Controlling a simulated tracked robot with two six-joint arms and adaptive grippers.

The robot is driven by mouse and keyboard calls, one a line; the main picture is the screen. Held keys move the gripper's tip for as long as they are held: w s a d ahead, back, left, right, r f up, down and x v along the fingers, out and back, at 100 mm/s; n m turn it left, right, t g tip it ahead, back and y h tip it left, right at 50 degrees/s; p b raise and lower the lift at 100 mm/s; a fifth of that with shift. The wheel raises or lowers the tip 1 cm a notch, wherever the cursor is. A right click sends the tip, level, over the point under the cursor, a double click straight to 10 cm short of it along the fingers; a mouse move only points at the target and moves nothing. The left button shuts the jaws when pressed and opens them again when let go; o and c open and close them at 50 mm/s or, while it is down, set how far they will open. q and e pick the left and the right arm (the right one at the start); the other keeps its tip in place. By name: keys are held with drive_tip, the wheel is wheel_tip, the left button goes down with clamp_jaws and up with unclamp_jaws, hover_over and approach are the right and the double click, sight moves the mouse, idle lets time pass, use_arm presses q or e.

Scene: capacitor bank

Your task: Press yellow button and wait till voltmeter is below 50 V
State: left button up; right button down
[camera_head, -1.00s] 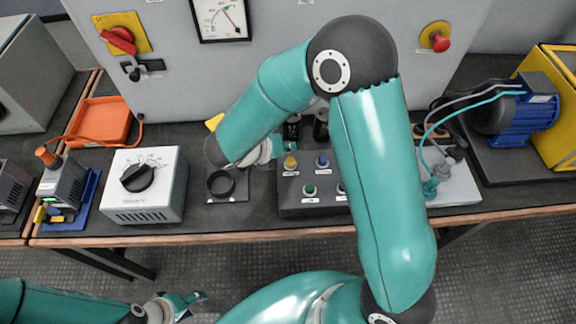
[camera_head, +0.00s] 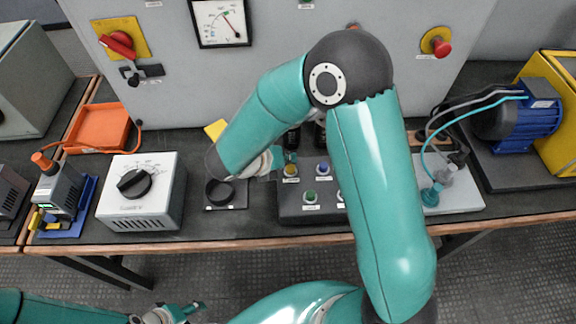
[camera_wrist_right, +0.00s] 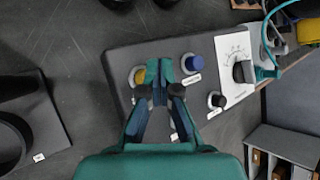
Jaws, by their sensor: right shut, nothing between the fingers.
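The yellow button (camera_head: 290,171) is at the back left of the dark button box (camera_head: 292,213). My right gripper (camera_head: 287,158) is shut and empty, close behind the button in the head view. In the right wrist view, the shut fingertips (camera_wrist_right: 160,82) show just right of the yellow button (camera_wrist_right: 139,75), between it and the blue button (camera_wrist_right: 191,63). I cannot tell whether they touch anything. The voltmeter (camera_head: 221,22) is on the grey cabinet; its needle points up and left from the lower right corner, but its numbers are too small to read. My left gripper (camera_head: 190,311) is low at the left, away from the bench.
A green button (camera_head: 310,197) is in the front row of the box. A round black holder (camera_head: 219,192) and a white dial box (camera_head: 142,192) stand left of it. A blue motor (camera_head: 535,105) and cables are at the right. A red emergency button (camera_head: 437,41) is on the cabinet.

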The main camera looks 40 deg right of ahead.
sight(289, 168)
idle(0.7)
drive_tip(key=shift+s+f, duration=0.1)
drive_tip(key=shift+f, duration=0.3)
drive_tip(key=shift+f+b, duration=0.95)
idle(0.9)
drive_tip(key=shift+r, duration=0.1)
drive_tip(key=shift+r+p, duration=1.25)
drive_tip(key=shift+r, duration=0.05)
drive_tip(key=shift+r, duration=0.1)
wheel_tip(289, 168, up, 5)
drive_tip(key=p, duration=0.4)
idle(0.3)
